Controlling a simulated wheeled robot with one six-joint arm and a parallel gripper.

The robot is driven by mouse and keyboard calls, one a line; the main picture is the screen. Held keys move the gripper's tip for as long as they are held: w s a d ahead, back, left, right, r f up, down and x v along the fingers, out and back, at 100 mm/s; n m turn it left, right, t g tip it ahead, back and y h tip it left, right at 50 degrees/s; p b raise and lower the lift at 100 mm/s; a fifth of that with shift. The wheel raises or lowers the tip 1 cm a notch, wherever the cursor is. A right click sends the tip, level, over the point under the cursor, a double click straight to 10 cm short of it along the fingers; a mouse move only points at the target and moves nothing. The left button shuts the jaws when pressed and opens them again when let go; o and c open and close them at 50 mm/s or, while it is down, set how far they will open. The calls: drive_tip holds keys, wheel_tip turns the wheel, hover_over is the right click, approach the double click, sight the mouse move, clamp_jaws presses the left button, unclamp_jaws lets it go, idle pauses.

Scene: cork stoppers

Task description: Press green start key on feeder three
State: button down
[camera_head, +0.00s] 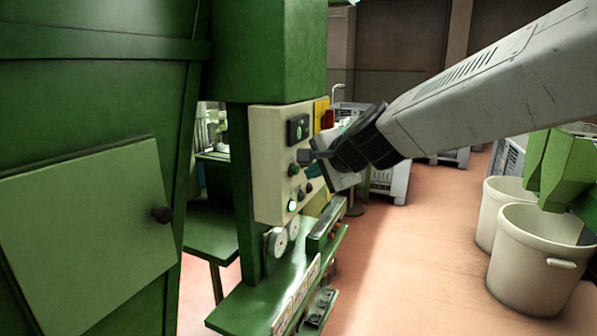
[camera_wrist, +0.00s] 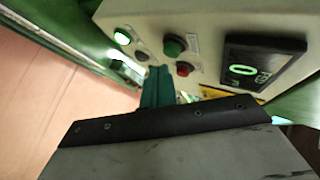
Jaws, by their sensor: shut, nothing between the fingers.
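A cream control panel (camera_head: 266,165) is fixed to a green machine; in the wrist view the panel (camera_wrist: 205,15) fills the top. A lit green key (camera_head: 292,205) sits low on it and also shows in the wrist view (camera_wrist: 122,38). A darker green key (camera_wrist: 174,46) sits beside a red key (camera_wrist: 184,69), with a black key (camera_wrist: 141,56) near the lit one. My gripper (camera_head: 304,157) is shut and empty, close in front of the panel below its display. In the wrist view its teal fingers (camera_wrist: 158,70) overlap the key area. Contact cannot be told.
A black display (camera_wrist: 262,68) shows a green 0. A green shelf (camera_head: 265,305) juts out below the panel. White bins (camera_head: 530,265) stand at right under green chutes. The reddish floor (camera_head: 420,260) between is clear.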

drive_tip(key=d, duration=0.1)
drive_tip(key=s+d, duration=0.1)
drive_tip(key=d, duration=0.2)
drive_tip(key=shift+s+d, duration=0.35)
drive_tip(key=shift+d, duration=0.05)
drive_tip(key=shift+a, duration=0.1)
idle(0.4)
drive_tip(key=s+d+f+n+g, duration=0.2)
drive_tip(key=s+f+n+g, duration=0.35)
drive_tip(key=s, duration=0.55)
drive_tip(key=s+d+f+n+g+h, duration=0.1)
drive_tip(key=s+d+f+n+h, duration=0.1)
drive_tip(key=s+d, duration=0.9)
drive_tip(key=s+d+f+n+g+h, duration=0.1)
drive_tip(key=s+d+h, duration=0.3)
drive_tip(key=s+d, duration=0.7)
drive_tip(key=shift+s+f+n+h, duration=0.25)
drive_tip(key=shift+f+n+h, duration=0.15)
drive_tip(key=shift+f+n, duration=0.05)
